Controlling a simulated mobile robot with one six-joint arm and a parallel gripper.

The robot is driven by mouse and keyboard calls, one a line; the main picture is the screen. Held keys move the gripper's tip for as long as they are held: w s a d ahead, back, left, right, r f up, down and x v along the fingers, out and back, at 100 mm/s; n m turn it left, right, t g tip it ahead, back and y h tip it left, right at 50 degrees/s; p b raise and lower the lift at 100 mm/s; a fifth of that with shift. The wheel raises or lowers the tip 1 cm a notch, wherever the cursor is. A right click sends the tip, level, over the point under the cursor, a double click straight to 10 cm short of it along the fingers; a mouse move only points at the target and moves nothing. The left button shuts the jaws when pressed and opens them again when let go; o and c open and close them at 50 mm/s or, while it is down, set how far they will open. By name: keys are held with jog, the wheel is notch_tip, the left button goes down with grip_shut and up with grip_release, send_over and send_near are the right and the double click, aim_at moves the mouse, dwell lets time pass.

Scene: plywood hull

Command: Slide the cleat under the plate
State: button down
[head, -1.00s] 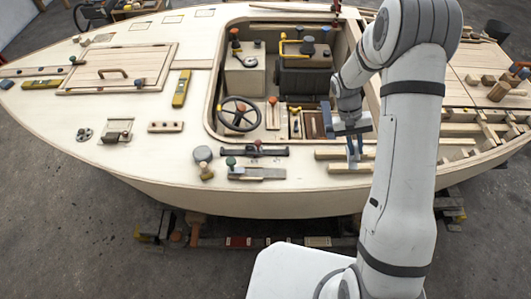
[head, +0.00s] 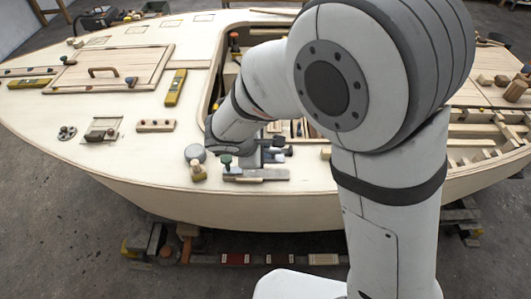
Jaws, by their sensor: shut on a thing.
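My gripper (head: 262,160) is low over the near deck edge, partly hidden by my own wrist. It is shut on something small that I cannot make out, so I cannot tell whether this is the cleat. Just in front of it lies a long flat grey plate (head: 262,175) on the pale deck. A green-knobbed clamp (head: 226,161) stands at the plate's left end. A dark piece (head: 283,151) shows just right of the gripper. I cannot see whether anything lies under the plate.
A grey-topped post (head: 195,154) stands close left of the gripper. Farther left are a wooden strip with knobs (head: 155,126) and a yellow level (head: 175,88). The deck (head: 110,165) between is clear. My arm hides much of the cockpit.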

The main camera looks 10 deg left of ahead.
jog(key=shift+f+b, duration=2.2)
jog(key=shift+f, duration=1.1)
jog(key=shift+s+a, duration=0.25)
jog(key=shift+a, duration=0.8)
jog(key=shift+s+a, duration=0.25)
jog(key=shift+a, duration=0.8)
jog(key=c, duration=1.3)
grip_release()
jog(key=shift+a, duration=0.1)
jog(key=v, duration=0.7)
jog(key=shift+s+r, duration=0.2)
jog(key=shift+r, duration=0.15)
